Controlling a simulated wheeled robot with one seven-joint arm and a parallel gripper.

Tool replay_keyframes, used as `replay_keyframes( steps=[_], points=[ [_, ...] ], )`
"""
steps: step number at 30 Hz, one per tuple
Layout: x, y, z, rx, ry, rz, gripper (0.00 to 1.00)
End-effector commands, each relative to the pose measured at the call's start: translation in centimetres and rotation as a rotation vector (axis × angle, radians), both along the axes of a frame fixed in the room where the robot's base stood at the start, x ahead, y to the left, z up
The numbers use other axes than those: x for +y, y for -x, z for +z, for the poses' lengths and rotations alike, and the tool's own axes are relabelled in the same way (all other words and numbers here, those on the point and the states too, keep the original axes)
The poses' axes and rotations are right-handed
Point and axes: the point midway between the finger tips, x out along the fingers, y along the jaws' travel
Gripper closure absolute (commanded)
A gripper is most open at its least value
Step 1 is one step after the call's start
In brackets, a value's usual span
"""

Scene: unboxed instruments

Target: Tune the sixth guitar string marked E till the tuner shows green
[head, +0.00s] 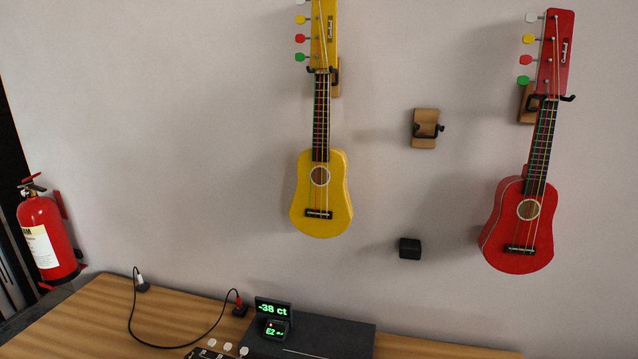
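A small tuner (273,309) stands on the table with two dark screens. The upper screen reads "-38 ct" in green characters, and the lower one reads "E2" with smaller text that I cannot read. At the bottom edge, a dark object with several pale knobs (228,347) is partly in view; it may be a guitar headstock with its pegs, but most of it is cut off. I cannot make out a string marked E. My gripper is not in view.
A black box (335,335) lies beside the tuner on the wooden table (90,315). A black cable (178,344) loops left of it. A yellow guitar (322,205) and a red guitar (516,235) hang on the wall, with an empty hook (424,124) between. A fire extinguisher (47,240) stands left.

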Motion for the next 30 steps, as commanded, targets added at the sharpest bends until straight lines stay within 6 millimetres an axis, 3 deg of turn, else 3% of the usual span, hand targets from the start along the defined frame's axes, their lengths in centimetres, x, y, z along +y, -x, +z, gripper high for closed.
replay_keyframes(
  steps=[8,12,13,30],
  points=[
    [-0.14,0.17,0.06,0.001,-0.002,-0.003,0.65],
    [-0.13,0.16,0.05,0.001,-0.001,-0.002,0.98],
    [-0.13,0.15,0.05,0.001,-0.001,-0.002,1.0],
    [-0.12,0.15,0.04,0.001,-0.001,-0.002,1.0]
  ],
)
